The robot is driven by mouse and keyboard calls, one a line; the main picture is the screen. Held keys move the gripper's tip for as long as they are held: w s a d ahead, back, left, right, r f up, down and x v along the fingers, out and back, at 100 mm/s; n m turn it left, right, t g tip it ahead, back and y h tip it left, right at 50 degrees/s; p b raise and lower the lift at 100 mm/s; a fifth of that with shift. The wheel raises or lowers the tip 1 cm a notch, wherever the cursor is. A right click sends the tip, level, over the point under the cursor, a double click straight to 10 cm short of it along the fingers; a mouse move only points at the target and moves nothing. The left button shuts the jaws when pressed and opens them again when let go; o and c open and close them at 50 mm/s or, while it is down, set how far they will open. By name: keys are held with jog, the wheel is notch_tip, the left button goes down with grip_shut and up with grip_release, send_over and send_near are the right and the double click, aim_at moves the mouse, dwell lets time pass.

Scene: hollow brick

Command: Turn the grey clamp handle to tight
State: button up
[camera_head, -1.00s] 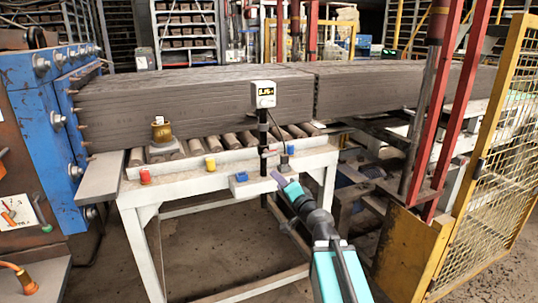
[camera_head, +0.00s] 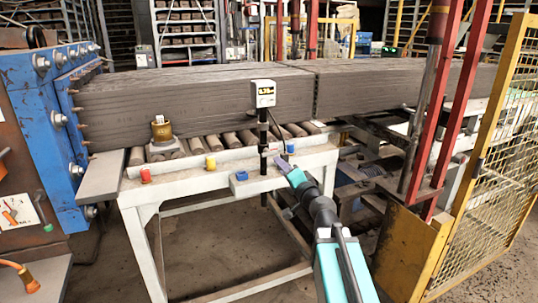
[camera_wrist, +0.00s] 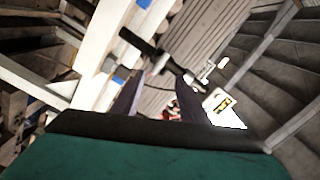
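A slim black post (camera_head: 263,130) stands at the table's front edge and carries a white display box (camera_head: 263,93). A small clamp (camera_head: 266,149) sits partway up the post; its grey handle is too small to make out clearly in the head view. In the wrist view the post (camera_wrist: 150,52) crosses slantwise beyond my fingertips, with small pale clamp parts (camera_wrist: 207,71) right of them and the display box (camera_wrist: 223,107) lower right. My gripper (camera_head: 258,156) is at clamp height by the post, fingers apart and empty; the wrist view shows the gap between the fingers (camera_wrist: 159,78). Contact cannot be told.
A white roller table (camera_head: 200,185) bears a long grey clay column (camera_head: 200,100). A yellow mesh guard (camera_head: 490,180) and red posts are at right.

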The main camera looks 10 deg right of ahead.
aim_at(270, 155)
jog(key=shift+p+x, duration=1.4)
jog(key=shift+x, duration=4.85)
